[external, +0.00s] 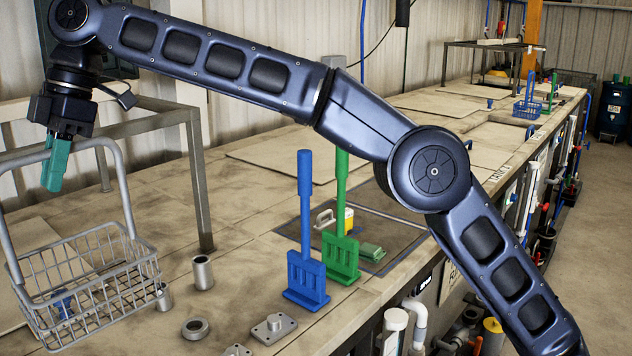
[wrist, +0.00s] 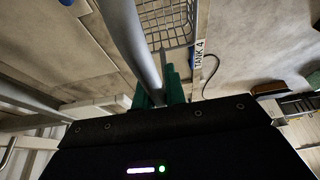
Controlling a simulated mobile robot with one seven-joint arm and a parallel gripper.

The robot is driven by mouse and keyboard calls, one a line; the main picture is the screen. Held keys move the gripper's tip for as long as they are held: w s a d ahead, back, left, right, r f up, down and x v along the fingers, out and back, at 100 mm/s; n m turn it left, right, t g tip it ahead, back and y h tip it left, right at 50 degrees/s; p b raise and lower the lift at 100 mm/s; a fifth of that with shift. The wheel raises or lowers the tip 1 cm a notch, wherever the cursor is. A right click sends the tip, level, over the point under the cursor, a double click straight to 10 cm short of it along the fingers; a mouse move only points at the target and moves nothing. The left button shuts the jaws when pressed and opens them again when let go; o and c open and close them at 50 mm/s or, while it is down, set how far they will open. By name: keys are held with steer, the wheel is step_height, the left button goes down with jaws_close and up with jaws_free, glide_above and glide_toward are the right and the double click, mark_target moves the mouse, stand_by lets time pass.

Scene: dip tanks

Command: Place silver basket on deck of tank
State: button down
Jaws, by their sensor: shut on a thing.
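The silver basket (external: 108,262) is a wire basket with a tall arched handle, at the left of the external view. My gripper (external: 56,165) has teal fingers and is shut on the top of the handle, above the basket. In the wrist view the teal fingers (wrist: 160,92) close around the grey handle (wrist: 128,38), and part of the wire basket (wrist: 166,22) shows beyond. The basket hangs slightly tilted over the pale tank deck (external: 235,255); whether its bottom touches anything is unclear. A "TANK 4" label (wrist: 199,55) lies beside the basket in the wrist view.
A grey metal frame (external: 196,165) stands behind the basket. Metal cylinders (external: 203,273), a ring (external: 195,328) and a flanged plate (external: 274,328) lie to its right. Blue (external: 306,275) and green (external: 341,257) upright tools stand farther right.

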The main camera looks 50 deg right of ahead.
step_height(320, 180, down, 20)
steer(key=shift+r, duration=0.25)
stand_by(0.5)
steer(key=shift+f, duration=0.15)
steer(key=c, duration=1.5)
jaws_free()
steer(key=shift+o, duration=0.2)
steer(key=v, duration=1.2)
steer(key=shift+d, duration=0.2)
